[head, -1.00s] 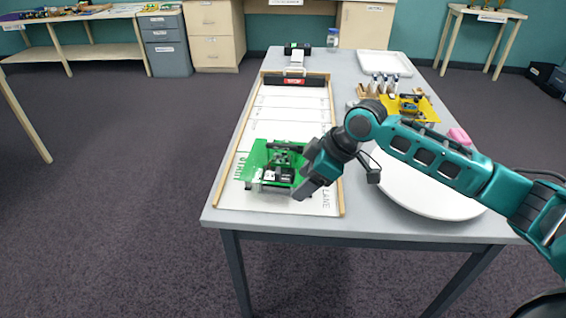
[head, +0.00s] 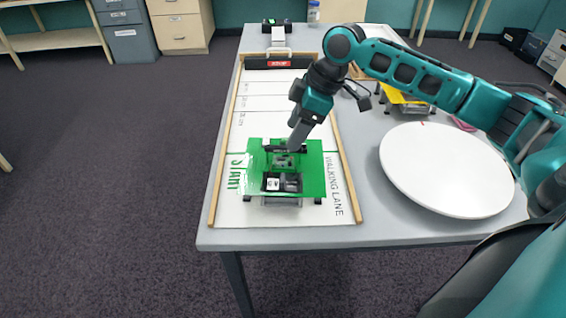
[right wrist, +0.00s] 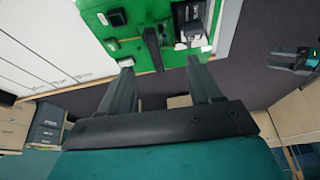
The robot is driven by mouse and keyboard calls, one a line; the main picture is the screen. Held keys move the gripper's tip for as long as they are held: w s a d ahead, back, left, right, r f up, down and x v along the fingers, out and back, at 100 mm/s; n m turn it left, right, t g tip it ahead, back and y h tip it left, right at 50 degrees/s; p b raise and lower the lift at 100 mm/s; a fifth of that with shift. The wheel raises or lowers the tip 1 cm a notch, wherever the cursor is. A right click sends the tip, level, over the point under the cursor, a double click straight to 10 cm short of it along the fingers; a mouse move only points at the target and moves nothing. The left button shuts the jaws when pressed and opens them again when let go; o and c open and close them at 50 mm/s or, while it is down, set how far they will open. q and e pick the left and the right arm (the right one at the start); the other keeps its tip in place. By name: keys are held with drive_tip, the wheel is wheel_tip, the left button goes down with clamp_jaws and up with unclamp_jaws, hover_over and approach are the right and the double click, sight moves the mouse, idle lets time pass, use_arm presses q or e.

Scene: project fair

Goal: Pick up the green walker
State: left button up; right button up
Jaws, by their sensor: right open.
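The green walker (head: 313,170) sits on the near end of the white walking lane, by the START mark. It has a flat green top with dark parts and dark feet. My right gripper (head: 296,143) is open and empty, pointing down over the walker's far edge. In the right wrist view its two fingers (right wrist: 160,72) are spread at the edge of the green walker (right wrist: 150,58), with a dark upright part between them. I cannot tell whether they touch it. A small teal and dark part at that view's right edge looks like my left gripper (right wrist: 293,62); its jaws are unclear.
A white round plate (head: 445,170) lies on the grey table (head: 395,232), right of the lane. A yellow piece (head: 400,97) is partly behind my right arm. The lane's wooden side rails (head: 347,180) flank the walker. The floor left of the table is clear.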

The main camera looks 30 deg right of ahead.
sight(284, 152)
drive_tip(key=x, duration=0.2)
drive_tip(key=b+x, duration=0.1)
drive_tip(key=x, duration=0.4)
drive_tip(key=shift+w+d+f, duration=0.15)
drive_tip(key=shift+w+f, duration=0.05)
drive_tip(key=shift+f, duration=0.2)
drive_tip(key=shift+r, duration=0.1)
drive_tip(key=c, duration=0.9)
